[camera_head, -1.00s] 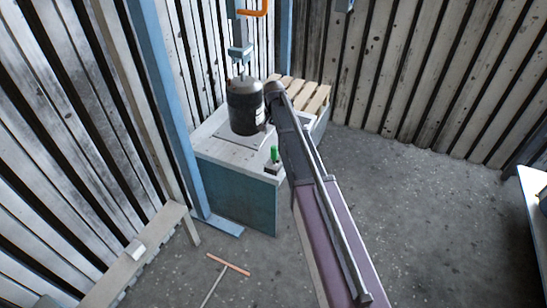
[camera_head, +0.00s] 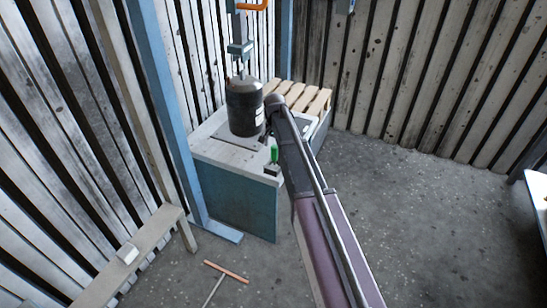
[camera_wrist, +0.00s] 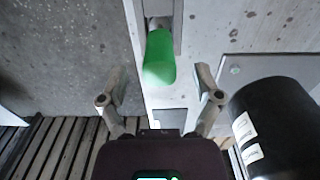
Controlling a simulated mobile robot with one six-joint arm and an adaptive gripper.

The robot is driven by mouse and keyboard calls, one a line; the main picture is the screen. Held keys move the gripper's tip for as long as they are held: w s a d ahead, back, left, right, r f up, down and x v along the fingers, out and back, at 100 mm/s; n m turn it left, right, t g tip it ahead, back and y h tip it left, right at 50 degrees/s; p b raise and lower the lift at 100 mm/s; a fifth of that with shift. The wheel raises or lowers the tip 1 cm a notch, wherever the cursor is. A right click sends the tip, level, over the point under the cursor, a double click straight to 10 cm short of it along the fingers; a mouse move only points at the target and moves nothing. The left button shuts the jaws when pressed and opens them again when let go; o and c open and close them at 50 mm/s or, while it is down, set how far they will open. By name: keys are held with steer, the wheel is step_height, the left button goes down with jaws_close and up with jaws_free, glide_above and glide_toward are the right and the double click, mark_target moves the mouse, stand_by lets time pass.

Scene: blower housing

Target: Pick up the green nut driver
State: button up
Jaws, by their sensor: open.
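The green nut driver (camera_head: 274,154) stands upright at the front right corner of the workbench (camera_head: 225,153), with its green handle up. In the wrist view its green handle (camera_wrist: 159,57) shows just beyond my gripper (camera_wrist: 160,92), roughly midway between the two fingers. My gripper is open and empty, and the fingers are apart from the handle. The driver's lower end sits in or against a small grey holder at the top of the wrist view; the exact fit is hidden. In the head view my arm hides the gripper.
A black cylindrical housing (camera_head: 245,106) stands on a plate on the bench, close to the right finger in the wrist view (camera_wrist: 278,125). A wooden slatted pallet (camera_head: 305,97) lies behind. A blue post (camera_head: 160,100) and low bench (camera_head: 130,255) are at left.

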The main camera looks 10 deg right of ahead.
mark_target(275, 155)
steer(key=shift+f, duration=0.1)
stand_by(0.3)
steer(key=shift+f+b, duration=2.55)
steer(key=shift+b, duration=0.05)
jaws_close()
